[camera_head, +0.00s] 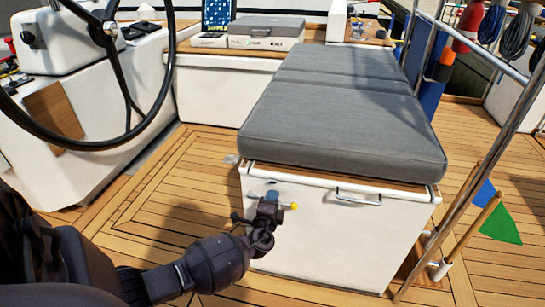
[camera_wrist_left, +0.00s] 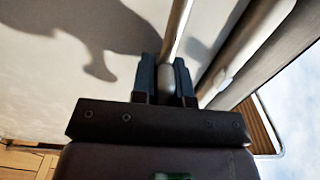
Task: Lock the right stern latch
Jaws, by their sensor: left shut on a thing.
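My left gripper (camera_head: 267,206) is at the upper left of the white front face of the cushioned bench locker (camera_head: 330,235). In the left wrist view, its two fingers (camera_wrist_left: 167,78) are shut on a thin metal latch lever (camera_wrist_left: 178,30), which runs up between them. In the head view only a small yellow tip (camera_head: 294,206) shows just right of the gripper; the rest of the latch is hidden behind the fingers. A silver handle (camera_head: 358,197) is on the same face, farther right. My right gripper is not in view.
A grey cushion (camera_head: 340,130) covers the locker top. A black steering wheel (camera_head: 125,90) stands at the left. A slanted steel rail (camera_head: 465,180) and a green flag (camera_head: 501,226) are at the right. Open teak deck (camera_head: 150,205) lies left of the locker.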

